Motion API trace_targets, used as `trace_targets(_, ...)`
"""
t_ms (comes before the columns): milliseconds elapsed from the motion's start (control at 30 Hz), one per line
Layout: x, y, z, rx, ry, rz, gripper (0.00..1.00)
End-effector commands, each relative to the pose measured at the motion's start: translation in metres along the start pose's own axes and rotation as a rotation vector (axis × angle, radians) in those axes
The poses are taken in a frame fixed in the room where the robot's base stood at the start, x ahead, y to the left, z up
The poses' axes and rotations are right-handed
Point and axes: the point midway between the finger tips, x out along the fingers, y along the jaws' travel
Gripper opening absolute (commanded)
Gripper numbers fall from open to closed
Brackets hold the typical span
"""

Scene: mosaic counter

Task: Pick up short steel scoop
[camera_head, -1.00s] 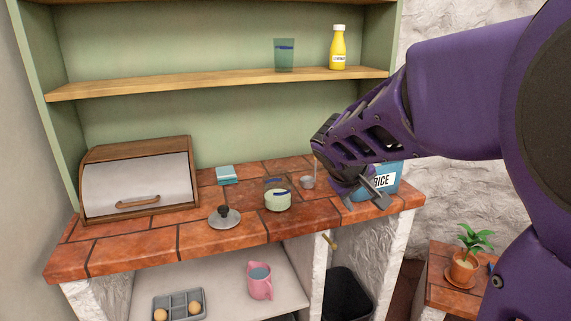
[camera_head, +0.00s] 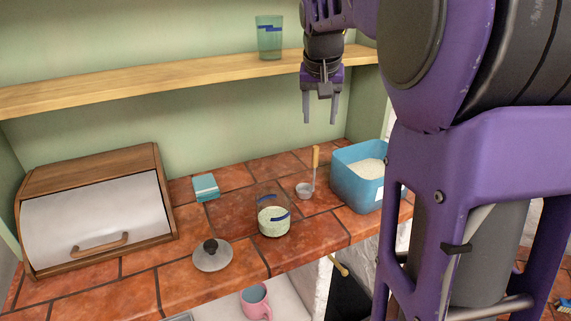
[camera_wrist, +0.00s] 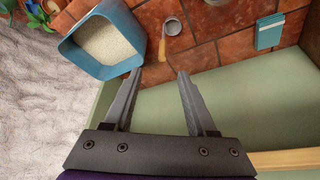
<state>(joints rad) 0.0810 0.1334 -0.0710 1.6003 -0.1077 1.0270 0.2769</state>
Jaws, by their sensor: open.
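The short steel scoop (camera_head: 304,190) stands on the tiled counter, its small metal cup down and its wooden handle (camera_head: 315,160) pointing up. In the wrist view the scoop (camera_wrist: 172,27) shows beyond the fingertips, near the top middle, with its handle toward my gripper. My gripper (camera_head: 320,119) is open and empty, pointing down, well above the counter and above the scoop's handle in the head view. The fingers (camera_wrist: 159,72) are spread apart in the wrist view and touch nothing.
A blue rice bin (camera_head: 345,185) stands right of the scoop. A glass jar with pale contents (camera_head: 273,221), a knobbed lid (camera_head: 211,256) and a teal block (camera_head: 206,187) lie to its left. A wooden bread box (camera_head: 95,210) is farther left. A shelf (camera_head: 150,78) runs behind.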

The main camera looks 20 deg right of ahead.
Motion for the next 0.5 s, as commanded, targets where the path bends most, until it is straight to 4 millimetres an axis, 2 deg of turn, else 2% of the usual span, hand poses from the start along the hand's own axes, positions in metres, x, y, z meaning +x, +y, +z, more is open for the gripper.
trace_targets(67, 0.001, 0.001, -0.001, 0.010, -0.004, -0.006, 0.57)
trace_targets(167, 0.014, 0.000, -0.001, 0.012, -0.008, -0.008, 0.57)
trace_targets(500, 0.088, 0.000, 0.000, 0.010, -0.008, -0.007, 0.57)
